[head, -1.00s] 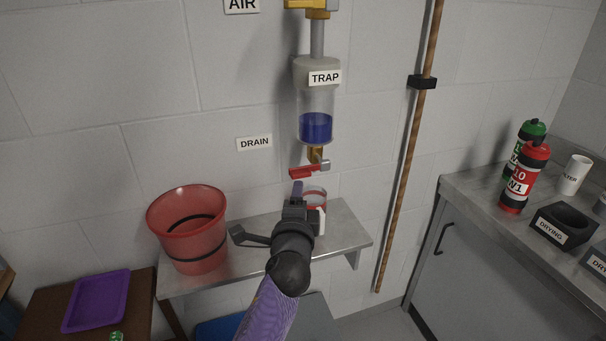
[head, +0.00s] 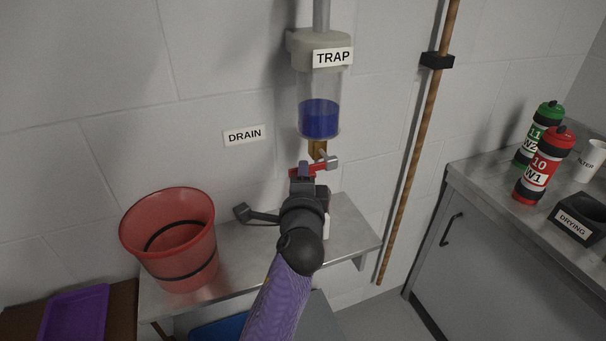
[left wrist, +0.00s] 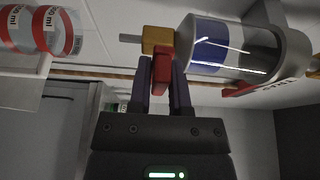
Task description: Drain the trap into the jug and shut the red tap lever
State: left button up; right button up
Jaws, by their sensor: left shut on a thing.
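The trap (head: 319,88) is a clear cylinder on the wall with blue liquid (head: 319,119) in its lower part. Below it is a brass tap body (head: 317,150) with a red tap lever (head: 310,169). My left gripper (head: 303,170) is at the lever; in the left wrist view its fingers (left wrist: 161,88) are shut on the red lever (left wrist: 160,66), which stands out across the pipe line. The jug (left wrist: 40,30), clear with red bands and ml markings, shows in the left wrist view; my arm mostly hides it in the head view. My right gripper is not in view.
A red bucket (head: 178,272) stands left on the metal shelf (head: 345,237). A wooden pole (head: 411,155) runs up the wall on the right. A counter (head: 480,187) with red (head: 543,172) and green (head: 538,128) bottles is at the far right.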

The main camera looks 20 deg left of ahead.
pick_arm(q)
grip_shut()
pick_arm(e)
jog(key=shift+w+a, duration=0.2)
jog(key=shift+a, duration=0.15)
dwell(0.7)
